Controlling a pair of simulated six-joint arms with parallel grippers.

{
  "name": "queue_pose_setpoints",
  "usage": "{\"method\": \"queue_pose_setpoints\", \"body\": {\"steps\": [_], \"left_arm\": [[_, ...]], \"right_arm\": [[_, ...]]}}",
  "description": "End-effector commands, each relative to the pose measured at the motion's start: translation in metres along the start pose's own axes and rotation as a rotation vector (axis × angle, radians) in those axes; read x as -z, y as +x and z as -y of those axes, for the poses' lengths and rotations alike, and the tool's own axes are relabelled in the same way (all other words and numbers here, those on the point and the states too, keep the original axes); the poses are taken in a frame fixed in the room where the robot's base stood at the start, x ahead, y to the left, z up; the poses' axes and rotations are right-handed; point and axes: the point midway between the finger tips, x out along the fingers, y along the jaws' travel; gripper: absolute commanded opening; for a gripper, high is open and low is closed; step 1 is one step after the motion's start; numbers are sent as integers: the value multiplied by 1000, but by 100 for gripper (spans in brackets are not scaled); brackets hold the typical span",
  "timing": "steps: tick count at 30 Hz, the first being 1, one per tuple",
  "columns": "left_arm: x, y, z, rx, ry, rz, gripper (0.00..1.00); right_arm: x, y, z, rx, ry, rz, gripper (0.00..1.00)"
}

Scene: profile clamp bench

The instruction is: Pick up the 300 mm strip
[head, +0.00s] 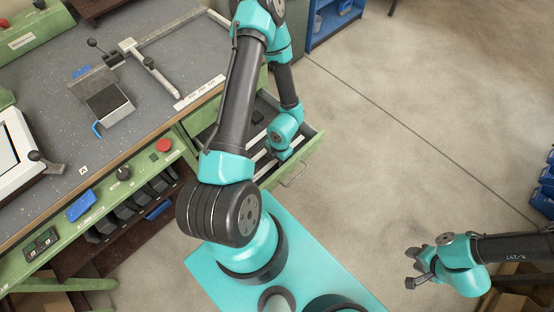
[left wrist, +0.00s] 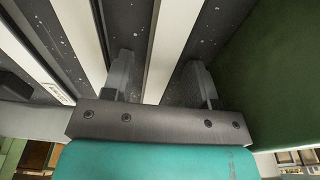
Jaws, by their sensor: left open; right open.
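Several pale strips lie in the open drawer (head: 316,146). In the left wrist view one pale strip (left wrist: 172,45) runs between the two fingers of my left gripper (left wrist: 160,65). The gripper is open, with a gap on each side of that strip. A second pale strip (left wrist: 78,40) lies to its left, outside the fingers, and a third (left wrist: 28,50) lies further left. I cannot read which one is 300 mm. In the head view my left wrist hides its fingers over the drawer. My right gripper (head: 412,268) is open and empty above the floor.
The drawer's green wall (left wrist: 270,70) stands close to the right finger. Dark dividers lie among the strips. The grey bench top (head: 50,90) carries a clamp fixture (head: 108,102) and a long-armed tool (head: 150,70). The floor on the right is mostly clear.

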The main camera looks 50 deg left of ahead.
Motion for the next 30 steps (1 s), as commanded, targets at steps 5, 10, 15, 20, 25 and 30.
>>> {"method": "queue_pose_setpoints", "body": {"steps": [5,10,15,20,25,30], "left_arm": [[0,0,0,0,0,0,39],[0,0,0,0,0,0,23],[0,0,0,0,0,0,6],[0,0,0,0,0,0,0],[0,-1,0,0,0,0,0],[0,-7,0,-1,-1,1,0]], "right_arm": [[0,0,0,0,0,0,43],[0,0,0,0,0,0,43],[0,0,0,0,0,0,43],[0,0,0,0,0,0,43],[0,0,0,0,0,0,43],[0,0,0,0,0,0,43]]}}
